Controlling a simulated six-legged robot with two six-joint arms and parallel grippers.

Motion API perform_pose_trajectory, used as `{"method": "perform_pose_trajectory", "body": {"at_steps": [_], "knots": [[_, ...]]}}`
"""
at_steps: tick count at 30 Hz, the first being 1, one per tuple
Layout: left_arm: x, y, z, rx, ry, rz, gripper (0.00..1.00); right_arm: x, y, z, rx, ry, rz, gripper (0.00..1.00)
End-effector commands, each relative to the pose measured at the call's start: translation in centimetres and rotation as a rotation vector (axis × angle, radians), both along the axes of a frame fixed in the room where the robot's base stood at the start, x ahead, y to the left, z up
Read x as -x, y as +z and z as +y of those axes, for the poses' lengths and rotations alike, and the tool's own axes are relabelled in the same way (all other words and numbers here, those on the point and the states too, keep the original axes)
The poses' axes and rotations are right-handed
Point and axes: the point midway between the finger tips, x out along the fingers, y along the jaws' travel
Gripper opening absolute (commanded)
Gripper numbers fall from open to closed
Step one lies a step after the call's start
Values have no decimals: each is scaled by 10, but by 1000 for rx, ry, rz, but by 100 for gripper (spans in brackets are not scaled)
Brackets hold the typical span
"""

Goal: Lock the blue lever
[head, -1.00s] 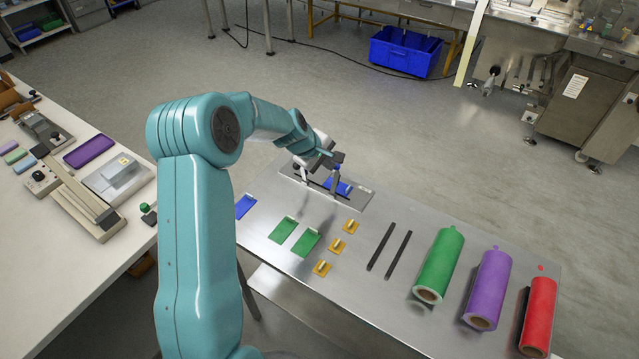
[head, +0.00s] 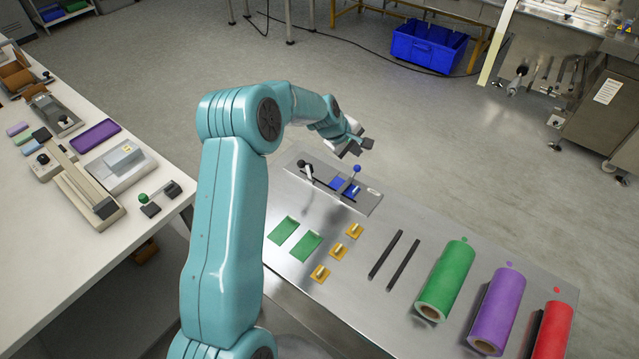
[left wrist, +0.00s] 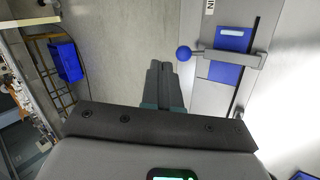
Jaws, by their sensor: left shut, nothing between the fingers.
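The blue-knobbed lever (head: 356,169) stands up from a grey metal fixture (head: 374,196) at the far left end of the steel table. Its blue ball also shows in the left wrist view (left wrist: 184,53), with a grey arm lying across a blue plate (left wrist: 231,41). A second lever with a black knob (head: 304,163) stands to its left on the same fixture. My left gripper (head: 358,146) is shut and empty, above and beyond the blue knob, apart from it. Its closed fingers (left wrist: 163,84) point left of the knob in the wrist view. My right gripper is out of view.
Green cards (head: 284,231), yellow clips (head: 338,251), black bars (head: 403,262) and green, purple and red rolls (head: 497,312) lie along the steel table (head: 430,225). A white table (head: 150,225) stands at the left. The floor beyond the fixture is open.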

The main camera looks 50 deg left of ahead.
Motion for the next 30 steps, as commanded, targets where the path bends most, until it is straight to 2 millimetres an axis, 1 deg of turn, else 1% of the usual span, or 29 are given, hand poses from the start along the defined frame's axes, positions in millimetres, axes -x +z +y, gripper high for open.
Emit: {"method": "perform_pose_trajectory", "body": {"at_steps": [1, 3, 4, 5, 7, 9, 11, 15, 18, 30], "knots": [[-4, -7, 0, 0, -1, 1, 0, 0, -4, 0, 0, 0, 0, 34], [-10, -13, 1, 1, -3, 2, 0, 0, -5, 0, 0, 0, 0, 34], [-12, -13, 2, 0, -3, 5, 0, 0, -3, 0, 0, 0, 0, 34], [-14, -13, 2, 3, -4, 13, 0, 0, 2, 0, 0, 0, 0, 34], [-19, -12, 3, 13, -6, 44, 0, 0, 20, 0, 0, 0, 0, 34], [-23, -15, 4, 25, -7, 85, 0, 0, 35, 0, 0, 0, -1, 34], [-26, -22, 5, 31, -7, 118, 0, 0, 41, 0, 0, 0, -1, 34], [-32, -38, 6, 47, -8, 180, 0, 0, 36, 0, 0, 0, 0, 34], [-34, -43, 7, 55, -7, 216, 0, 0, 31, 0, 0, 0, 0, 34], [-35, -46, 9, 64, 0, 270, 0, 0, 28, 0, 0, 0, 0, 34]]}}
